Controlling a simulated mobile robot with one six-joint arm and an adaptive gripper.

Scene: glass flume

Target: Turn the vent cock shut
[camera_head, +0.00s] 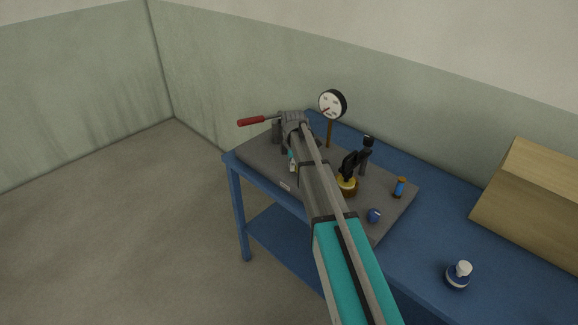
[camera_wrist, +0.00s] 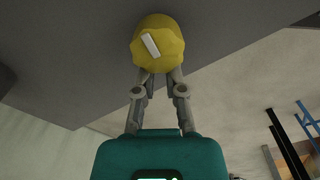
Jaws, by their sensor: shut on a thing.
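A yellow, lobed knob (camera_wrist: 157,48) with a pale pointer bar on its face fills the top middle of the wrist view. My gripper (camera_wrist: 160,73) is shut on it, its two grey fingers at the knob's lower edge. The bar leans, its upper end to the left. The fingertips are partly hidden behind the knob. In the head view a yellow-ringed fitting (camera_head: 347,184) with a black upper part stands on the grey board; I cannot tell whether it is the held knob. My arm crosses the board there, and my fingers cannot be made out.
The grey board (camera_head: 395,207) lies on a blue table (camera_head: 430,216). A round dial gauge (camera_head: 333,103), a red-handled lever (camera_head: 252,121), a small blue cylinder (camera_head: 399,188) and a blue knob (camera_head: 374,215) are close by. A white-capped jar (camera_head: 459,274) and wooden box (camera_head: 530,205) stand right.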

